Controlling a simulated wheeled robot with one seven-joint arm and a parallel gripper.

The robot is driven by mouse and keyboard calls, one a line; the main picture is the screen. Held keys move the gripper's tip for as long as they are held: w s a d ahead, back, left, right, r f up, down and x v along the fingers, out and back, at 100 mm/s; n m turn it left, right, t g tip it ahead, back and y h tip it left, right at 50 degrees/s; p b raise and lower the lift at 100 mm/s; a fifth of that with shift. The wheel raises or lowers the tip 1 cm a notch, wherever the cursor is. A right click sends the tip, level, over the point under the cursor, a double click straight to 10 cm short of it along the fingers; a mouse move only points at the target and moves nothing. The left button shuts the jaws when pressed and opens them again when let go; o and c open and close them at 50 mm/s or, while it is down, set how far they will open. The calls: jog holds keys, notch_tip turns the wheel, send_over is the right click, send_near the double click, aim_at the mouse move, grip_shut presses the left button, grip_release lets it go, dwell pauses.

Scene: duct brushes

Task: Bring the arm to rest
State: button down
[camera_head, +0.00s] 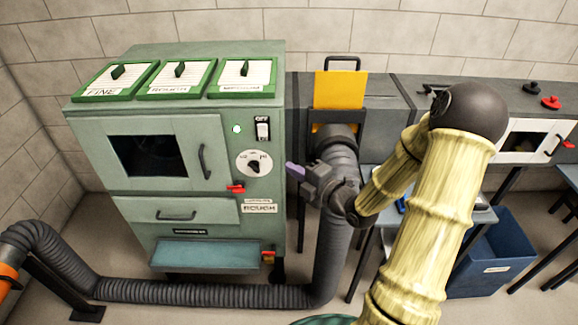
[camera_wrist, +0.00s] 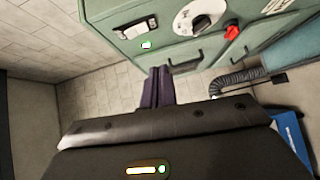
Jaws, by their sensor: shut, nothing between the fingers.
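My gripper (camera_head: 296,171) is at the end of my bent, bamboo-like arm, in front of the grey duct and just right of the green cabinet (camera_head: 210,215). Its purple-grey fingers point left toward the cabinet's control panel. In the wrist view the fingers (camera_wrist: 158,87) are together, with nothing between them. The gripper appears apart from the cabinet. The panel has a lit green lamp (camera_head: 237,129), an on/off switch (camera_head: 263,128) and a round dial (camera_head: 254,164). The lamp (camera_wrist: 146,45) and dial (camera_wrist: 197,20) also show in the wrist view.
A corrugated hose (camera_head: 200,294) runs along the floor and up to the duct. A yellow plate (camera_head: 339,90) stands in the duct. A blue bin (camera_head: 494,258) is at the right, near tables. Three green-framed panels (camera_head: 180,79) lie on the cabinet top.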

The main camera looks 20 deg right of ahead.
jog(key=s+a+r+m+g+h+p, duration=0.2)
jog(key=s+m+g, duration=0.4)
jog(key=s+m, duration=0.3)
jog(key=s+a+r+m+g+h+p, duration=0.3)
jog(key=s+r+m+g+h+p, duration=0.2)
jog(key=s+m, duration=0.4)
jog(key=m+g+h+p, duration=0.1)
jog(key=m+p, duration=0.1)
jog(key=m, duration=0.2)
jog(key=shift+m+g, duration=0.4)
